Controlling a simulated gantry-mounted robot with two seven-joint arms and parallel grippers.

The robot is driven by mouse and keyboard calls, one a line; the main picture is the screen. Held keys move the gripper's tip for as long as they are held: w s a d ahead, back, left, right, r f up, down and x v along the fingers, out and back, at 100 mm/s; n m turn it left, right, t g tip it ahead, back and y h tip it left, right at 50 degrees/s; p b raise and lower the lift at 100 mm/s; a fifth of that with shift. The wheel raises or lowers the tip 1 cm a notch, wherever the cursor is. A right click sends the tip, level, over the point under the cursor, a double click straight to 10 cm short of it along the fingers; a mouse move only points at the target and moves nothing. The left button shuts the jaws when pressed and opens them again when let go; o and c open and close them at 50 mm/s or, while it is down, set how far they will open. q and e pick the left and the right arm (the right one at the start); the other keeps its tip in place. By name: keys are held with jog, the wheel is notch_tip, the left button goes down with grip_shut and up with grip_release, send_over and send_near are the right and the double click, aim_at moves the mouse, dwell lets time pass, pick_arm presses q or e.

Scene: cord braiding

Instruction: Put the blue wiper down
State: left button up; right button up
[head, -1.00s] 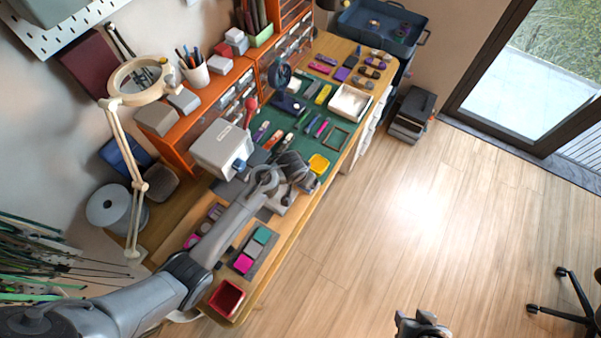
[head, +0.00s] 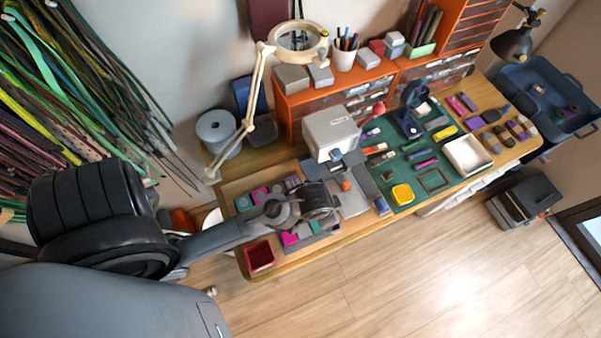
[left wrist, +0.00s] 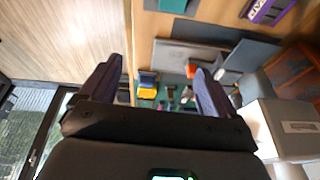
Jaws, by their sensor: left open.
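A small blue block, which looks like the blue wiper (head: 381,205), lies on the bench beside the green mat, near the front edge. It also shows in the left wrist view (left wrist: 148,77), in the gap between my fingers but farther off. My left gripper (head: 322,203) is over the bench, left of the blue block and apart from it. In the left wrist view its two fingers (left wrist: 158,70) are spread with nothing between them. My right gripper is out of view.
A white-grey machine (head: 330,133) stands behind my left gripper, with a grey plate (head: 352,203) beside it. A yellow box (head: 402,194) sits on the green mat (head: 403,168). A red tray (head: 260,256) stands at the front left. A lamp arm (head: 243,120) rises behind.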

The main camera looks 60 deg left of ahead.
pick_arm(q)
jog(key=s+a+r, duration=0.1)
jog(key=s+r, duration=0.4)
jog(key=s, duration=0.4)
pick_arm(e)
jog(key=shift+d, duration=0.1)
pick_arm(q)
jog(key=shift+r, duration=0.1)
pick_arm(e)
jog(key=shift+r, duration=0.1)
